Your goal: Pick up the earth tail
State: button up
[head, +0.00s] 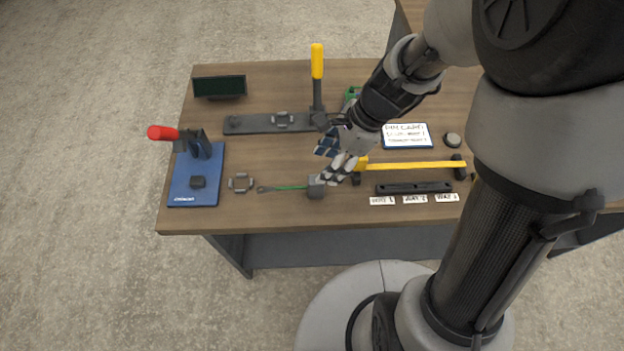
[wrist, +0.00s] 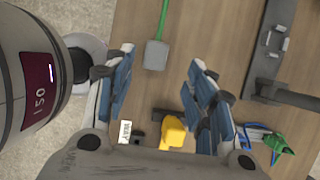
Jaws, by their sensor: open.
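The earth tail (head: 288,188) is a short green lead lying on the bench, with a dark lug at its left end. Its right end meets a grey block (head: 316,187). In the wrist view the green lead (wrist: 163,20) runs up out of the frame from the grey block (wrist: 156,55). My gripper (head: 329,165) is open and empty, with its blue-padded fingers pointing down beside the block. In the wrist view the fingers of my gripper (wrist: 160,62) stand wide apart, with the block seen between their tips. The lug is out of the wrist view.
A blue base with a red-handled clamp (head: 190,172) stands left, beside a small grey fixture (head: 240,183). A yellow-handled lever tool (head: 317,85) rises behind. A yellow bar (head: 410,166), black rail (head: 414,187) and label cards (head: 415,199) lie right. The bench's front-left is clear.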

aim_at(314, 180)
jog(key=b+x, duration=0.1)
jog(key=x, duration=0.3)
jog(key=b+x, duration=0.2)
jog(key=x, duration=0.1)
jog(key=b+x, duration=0.1)
jog(key=x, duration=0.1)
jog(key=shift+s+a, duration=0.2)
jog(key=shift+s, duration=0.1)
jog(key=shift+r, duration=0.1)
grip_shut()
jog(key=shift+r, duration=0.1)
notch_tip(314, 180, up, 20)
jog(key=p, duration=0.9)
